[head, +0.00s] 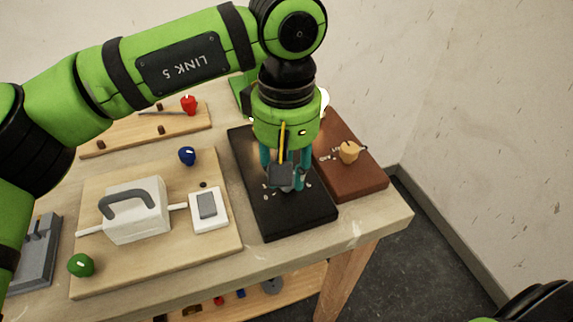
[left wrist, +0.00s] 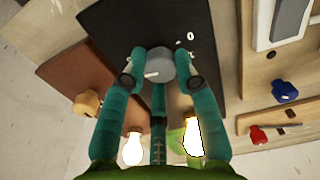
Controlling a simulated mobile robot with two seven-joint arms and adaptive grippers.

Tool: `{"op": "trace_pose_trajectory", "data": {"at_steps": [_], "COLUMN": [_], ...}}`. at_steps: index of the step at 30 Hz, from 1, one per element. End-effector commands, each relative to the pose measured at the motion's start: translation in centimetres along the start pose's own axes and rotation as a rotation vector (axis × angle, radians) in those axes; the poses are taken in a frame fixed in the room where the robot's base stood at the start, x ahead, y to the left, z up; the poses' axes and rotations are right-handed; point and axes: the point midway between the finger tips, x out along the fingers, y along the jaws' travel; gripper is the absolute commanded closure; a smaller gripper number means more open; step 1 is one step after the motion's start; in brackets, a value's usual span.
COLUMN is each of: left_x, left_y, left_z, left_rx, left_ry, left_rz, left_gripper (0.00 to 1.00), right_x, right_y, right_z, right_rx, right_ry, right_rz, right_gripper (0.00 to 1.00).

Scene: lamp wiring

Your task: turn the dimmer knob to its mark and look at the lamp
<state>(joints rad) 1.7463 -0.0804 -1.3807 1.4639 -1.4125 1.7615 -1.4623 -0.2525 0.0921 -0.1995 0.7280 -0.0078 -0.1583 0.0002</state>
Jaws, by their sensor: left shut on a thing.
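The grey dimmer knob (left wrist: 160,66) with a white pointer line stands on the black board (head: 303,222). My left gripper (left wrist: 160,72) is shut around the knob from above. In the head view my left gripper (head: 285,180) hides most of the knob. White marks (left wrist: 190,37) are printed on the board around it; I cannot tell which mark the pointer meets. The lamp shows as two glowing bulbs, one at left (left wrist: 133,150) and one at right (left wrist: 194,137) in the left wrist view. One bright bulb edge (head: 324,98) shows behind my gripper in the head view. My right gripper is not visible.
A brown board with an orange knob (head: 348,152) lies to the right. A wooden board at left carries a white handled box (head: 136,210), a white rocker switch (head: 208,208), a blue knob (head: 187,156) and a green knob (head: 80,265). A red knob (head: 188,105) sits behind.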

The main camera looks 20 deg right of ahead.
Motion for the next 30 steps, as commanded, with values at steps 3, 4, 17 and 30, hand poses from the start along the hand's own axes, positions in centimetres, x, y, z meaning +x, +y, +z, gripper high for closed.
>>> {"op": "trace_pose_trajectory", "data": {"at_steps": [3,4,17,30], "left_x": [0.02,0.01,0.02,-0.05], "left_y": [-0.01,-0.01,-0.01,0.0], "left_z": [0.02,0.02,0.02,0.0], "left_rx": [0.027,0.031,0.043,0.041], "left_ry": [0.0,0.0,0.0,0.0], "left_rz": [-0.001,-0.001,-0.001,0.0], "left_gripper": [1.0,1.0,1.0,0.46], "right_x": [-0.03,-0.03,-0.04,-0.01], "right_y": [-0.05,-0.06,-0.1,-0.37], "right_z": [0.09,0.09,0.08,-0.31], "right_rx": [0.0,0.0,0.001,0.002], "right_ry": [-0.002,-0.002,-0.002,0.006], "right_rz": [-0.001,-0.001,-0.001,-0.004], "right_gripper": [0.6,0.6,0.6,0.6]}}
